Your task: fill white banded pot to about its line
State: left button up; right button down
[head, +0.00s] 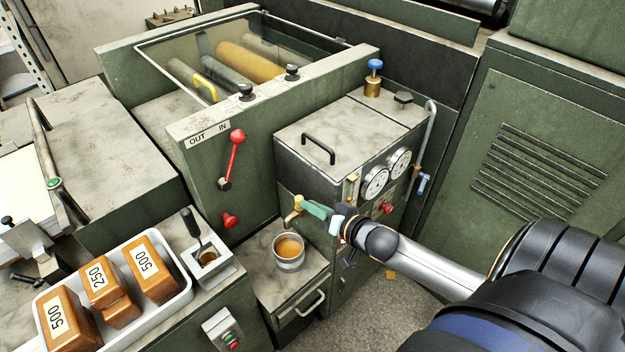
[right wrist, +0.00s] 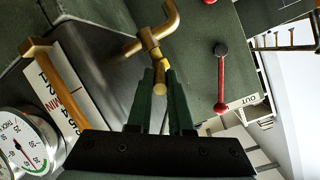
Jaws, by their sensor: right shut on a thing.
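The pot (head: 289,258) stands upright on the low grey shelf, below the brass tap (head: 294,212). It is pale grey-white, with amber-brown liquid inside; I cannot tell where its level lies against the line. My right gripper (head: 312,208) reaches in from the right and is shut on the tap's handle. In the right wrist view the green fingers (right wrist: 162,100) close around the lower end of the brass handle (right wrist: 158,62). The tap's outlet is partly hidden, and I see no clear stream. My left gripper is not in view.
A white tray (head: 187,293) holds brown blocks marked 500 and 250. A grey box with dial gauges (head: 375,182) stands behind my right gripper. A red lever (head: 235,155) sits on the green panel to the left. A drawer handle (head: 311,304) lies below the pot.

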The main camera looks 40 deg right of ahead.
jog(key=shift+f, duration=0.1)
jog(key=c, duration=0.8)
grip_release()
jog(key=shift+c, duration=0.2)
jog(key=shift+s, duration=0.1)
jog(key=p+v, duration=0.1)
jog(key=v, duration=1.1)
jog(key=shift+s, duration=0.15)
jog(key=s+a+f+n+g, duration=0.2)
jog(key=s+a+f+n, duration=0.1)
jog(key=a+f, duration=0.4)
jog(key=s+a+f+n+g+y, duration=0.1)
jog(key=s+a+f+n+g, duration=0.1)
jog(key=a+f, duration=0.6)
jog(key=a+n+g, duration=0.1)
jog(key=a+n, duration=0.1)
jog(key=shift+s+a+n, duration=0.4)
